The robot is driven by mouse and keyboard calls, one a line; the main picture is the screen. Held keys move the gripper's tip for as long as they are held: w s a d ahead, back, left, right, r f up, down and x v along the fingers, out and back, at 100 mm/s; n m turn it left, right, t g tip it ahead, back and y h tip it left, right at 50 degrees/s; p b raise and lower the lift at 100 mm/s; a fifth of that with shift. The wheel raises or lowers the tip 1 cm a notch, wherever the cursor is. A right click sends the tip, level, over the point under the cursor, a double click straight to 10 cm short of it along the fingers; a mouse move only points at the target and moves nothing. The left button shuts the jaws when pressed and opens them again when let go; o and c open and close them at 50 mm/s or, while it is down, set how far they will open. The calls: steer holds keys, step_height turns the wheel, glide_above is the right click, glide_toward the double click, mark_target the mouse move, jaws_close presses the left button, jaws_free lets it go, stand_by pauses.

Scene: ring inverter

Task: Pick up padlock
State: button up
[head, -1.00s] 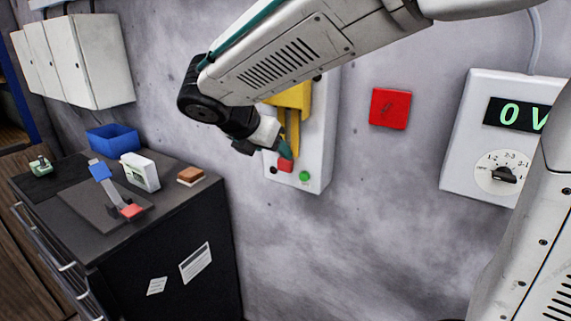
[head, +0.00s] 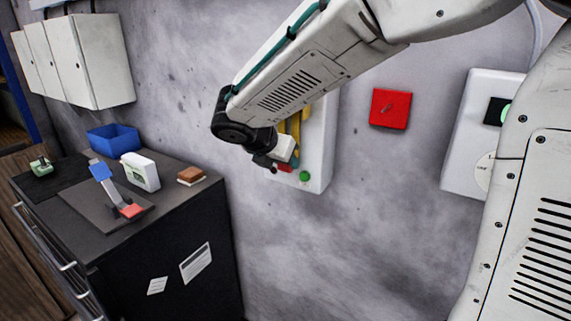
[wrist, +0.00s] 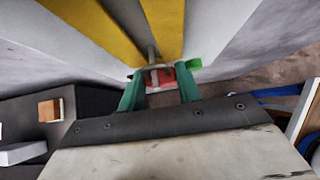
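A red block (wrist: 164,78) with a grey metal loop above it, seemingly the padlock, is at the lower end of the yellow bars on the white wall box. In the head view the red block (head: 285,168) is partly covered by my gripper (head: 268,165). In the wrist view my gripper (wrist: 160,92) has its two green fingers apart, one on each side of the red block, with gaps showing. Whether the fingers reach around it or stop just short is unclear.
The white wall box (head: 322,150) has a green button (head: 304,176). A red box (head: 390,108) is on the wall to its right. The dark cabinet (head: 150,235) at left holds a blue bin (head: 113,139), a small green object (head: 41,167) and other items.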

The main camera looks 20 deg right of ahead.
steer(key=shift+c, duration=0.3)
steer(key=s+a, duration=1)
steer(key=a, duration=0.4)
steer(key=shift+s+a+r, duration=0.3)
